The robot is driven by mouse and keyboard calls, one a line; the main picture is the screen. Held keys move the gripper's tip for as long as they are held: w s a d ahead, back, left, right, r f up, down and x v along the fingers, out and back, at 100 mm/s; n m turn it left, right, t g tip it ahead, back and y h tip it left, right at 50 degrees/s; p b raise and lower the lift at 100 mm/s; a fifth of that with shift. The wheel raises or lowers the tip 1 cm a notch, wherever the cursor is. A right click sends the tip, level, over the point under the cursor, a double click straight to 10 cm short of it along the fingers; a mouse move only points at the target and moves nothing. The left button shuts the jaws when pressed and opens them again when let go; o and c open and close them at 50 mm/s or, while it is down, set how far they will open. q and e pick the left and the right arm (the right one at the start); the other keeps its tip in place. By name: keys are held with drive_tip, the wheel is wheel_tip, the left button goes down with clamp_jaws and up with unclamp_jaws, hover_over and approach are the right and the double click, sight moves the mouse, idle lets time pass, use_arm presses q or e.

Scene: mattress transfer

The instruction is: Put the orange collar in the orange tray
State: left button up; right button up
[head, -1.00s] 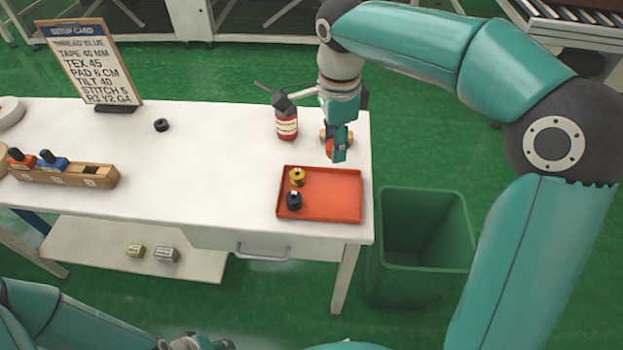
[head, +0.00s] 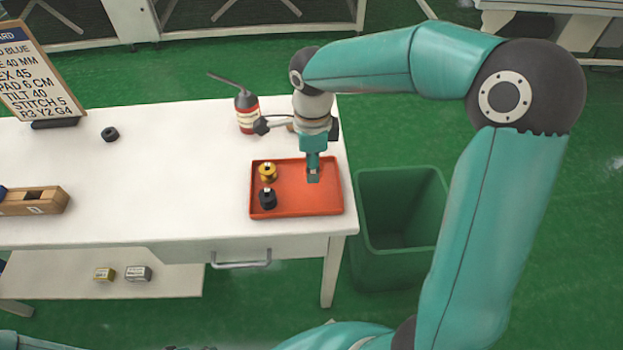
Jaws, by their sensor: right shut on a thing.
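The orange tray (head: 330,205) lies at the right end of the white table. A yellow collar (head: 267,172) and a black collar (head: 268,199) sit in its left part. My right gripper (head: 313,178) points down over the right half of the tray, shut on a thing. I cannot make out the orange collar clearly; what is between the fingers is mostly hidden and any orange there blends with the tray. I cannot tell whether the held thing touches the tray floor. My left gripper is not in view.
A bottle with a spout (head: 247,112) stands behind the tray, close to my right wrist. A green bin (head: 400,240) stands right of the table. The table's middle is clear.

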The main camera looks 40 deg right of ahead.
sight(312, 187)
drive_tip(key=shift+f, duration=2.5)
drive_tip(key=shift+f+b, duration=0.2)
drive_tip(key=shift+b, duration=0.2)
drive_tip(key=o, duration=1.1)
drive_tip(key=shift+r, duration=0.1)
drive_tip(key=shift+o, duration=0.2)
